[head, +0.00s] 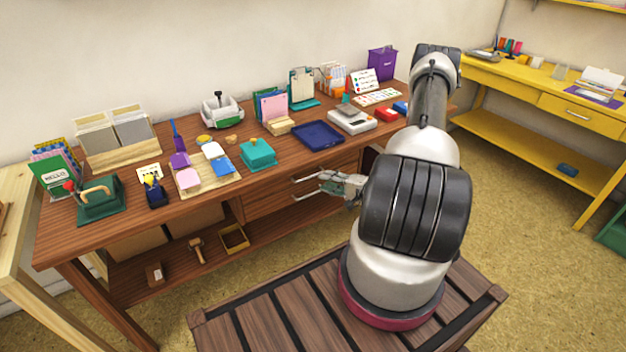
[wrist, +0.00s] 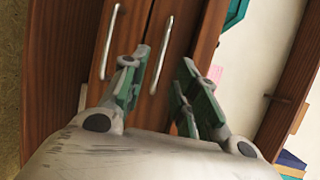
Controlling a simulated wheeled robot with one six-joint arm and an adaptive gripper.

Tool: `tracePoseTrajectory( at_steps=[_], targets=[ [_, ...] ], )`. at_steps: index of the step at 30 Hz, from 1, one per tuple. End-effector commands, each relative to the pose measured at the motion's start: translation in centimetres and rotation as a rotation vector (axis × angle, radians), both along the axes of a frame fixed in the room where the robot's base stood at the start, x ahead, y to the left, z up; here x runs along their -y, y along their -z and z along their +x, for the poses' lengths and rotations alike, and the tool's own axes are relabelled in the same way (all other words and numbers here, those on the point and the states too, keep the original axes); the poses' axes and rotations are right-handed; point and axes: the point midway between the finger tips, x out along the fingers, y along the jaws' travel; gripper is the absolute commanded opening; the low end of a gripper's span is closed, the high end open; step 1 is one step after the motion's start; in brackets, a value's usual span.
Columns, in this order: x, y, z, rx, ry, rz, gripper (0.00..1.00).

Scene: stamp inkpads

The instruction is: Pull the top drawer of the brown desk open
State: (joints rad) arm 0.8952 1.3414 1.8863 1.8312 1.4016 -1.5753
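The brown desk (head: 75,232) stands along the wall, with two stacked drawers under its top. The top drawer (wrist: 178,40) looks closed, with a silver bar handle (wrist: 162,55) that also shows in the head view (head: 306,179). My gripper (head: 323,184) is at the drawer fronts, turned sideways. In the wrist view my gripper (wrist: 166,64) is open, and the top handle appears between its two fingers. I cannot tell whether either finger touches the handle. My arm hides the right part of the drawer area in the head view.
The lower drawer's handle (wrist: 108,40) is close beside the left finger. The desktop carries a blue tray (head: 318,134), a teal box (head: 258,154) and several stationery items. A lower shelf holds a hammer (head: 197,248) and a yellow box (head: 234,239). A yellow desk (head: 540,92) stands at right.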

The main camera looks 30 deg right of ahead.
Motion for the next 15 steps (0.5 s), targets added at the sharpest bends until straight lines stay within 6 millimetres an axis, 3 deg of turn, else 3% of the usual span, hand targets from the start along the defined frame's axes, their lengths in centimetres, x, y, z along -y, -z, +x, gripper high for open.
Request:
tracePoseTrajectory(
  at_steps=[9,15],
  targets=[
    [-2.3,0.9,4.6,0.0,-0.005,0.002,0.3],
    [-2.8,1.1,5.9,0.0,-0.004,0.002,0.3]
  ],
)
